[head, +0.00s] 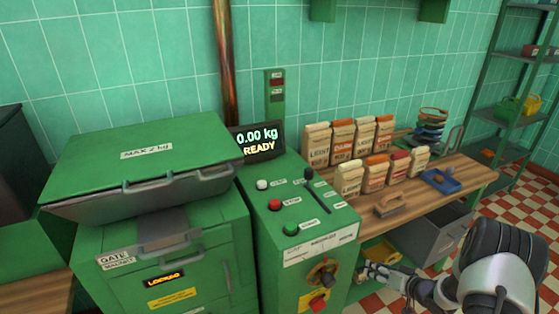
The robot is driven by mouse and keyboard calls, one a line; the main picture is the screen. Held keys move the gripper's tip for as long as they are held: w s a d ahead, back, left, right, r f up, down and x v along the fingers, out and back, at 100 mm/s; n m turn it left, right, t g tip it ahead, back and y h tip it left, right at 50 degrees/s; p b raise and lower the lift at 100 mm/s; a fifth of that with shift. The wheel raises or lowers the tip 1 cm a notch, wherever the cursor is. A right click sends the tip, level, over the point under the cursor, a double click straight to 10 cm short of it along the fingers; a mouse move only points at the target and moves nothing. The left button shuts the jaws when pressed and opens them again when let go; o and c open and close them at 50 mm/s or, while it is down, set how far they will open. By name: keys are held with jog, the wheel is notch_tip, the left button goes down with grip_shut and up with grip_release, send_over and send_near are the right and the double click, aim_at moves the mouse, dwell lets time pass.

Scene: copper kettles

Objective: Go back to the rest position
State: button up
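My gripper (366,272) is at the lower right, at the end of my arm, which comes in from the right edge. It is just right of the green control cabinet (318,240), near the cabinet's front knob (322,274). A gap shows between the gripper and the knob. The fingers are small and seen from the side, so I cannot tell whether they are open or shut. I see no object held in them.
A green machine with a lidded hopper (140,150) stands at left. The display (258,142) reads 0.00 kg READY. Several paper bags (350,145), a wooden-handled brush (394,206) and a blue tray (440,181) are on the wooden bench (455,190). An open grey drawer (432,236) sits below. Green shelving (508,90) stands right.

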jog(key=w+d+r+h, duration=0.1)
jog(key=w+r+h, duration=0.1)
jog(key=r, duration=0.5)
jog(key=w+d+r+h, duration=0.1)
jog(key=r+h, duration=0.1)
jog(key=r, duration=0.6)
jog(key=s+a+r+g+h, duration=0.1)
jog(key=s+a+r+h, duration=0.15)
jog(key=r, duration=0.45)
jog(key=s+a+r+g+h, duration=0.1)
jog(key=s+r, duration=0.3)
jog(key=r, duration=0.3)
jog(key=s+a+r+g, duration=0.1)
jog(key=s+a+r, duration=0.3)
jog(key=s, duration=0.3)
jog(key=s+a+r, duration=0.3)
jog(key=s+r, duration=0.1)
jog(key=s, duration=0.3)
jog(key=s+a+g+y, duration=0.1)
jog(key=s+a, duration=0.4)
jog(key=s, duration=0.4)
jog(key=s+a+f+n+g+y, duration=0.1)
jog(key=s+a+y, duration=0.1)
jog(key=s+a, duration=0.3)
jog(key=s, duration=0.4)
jog(key=shift+a+f+g, duration=0.2)
jog(key=shift+g, duration=0.2)
jog(key=shift+c, duration=0.6)
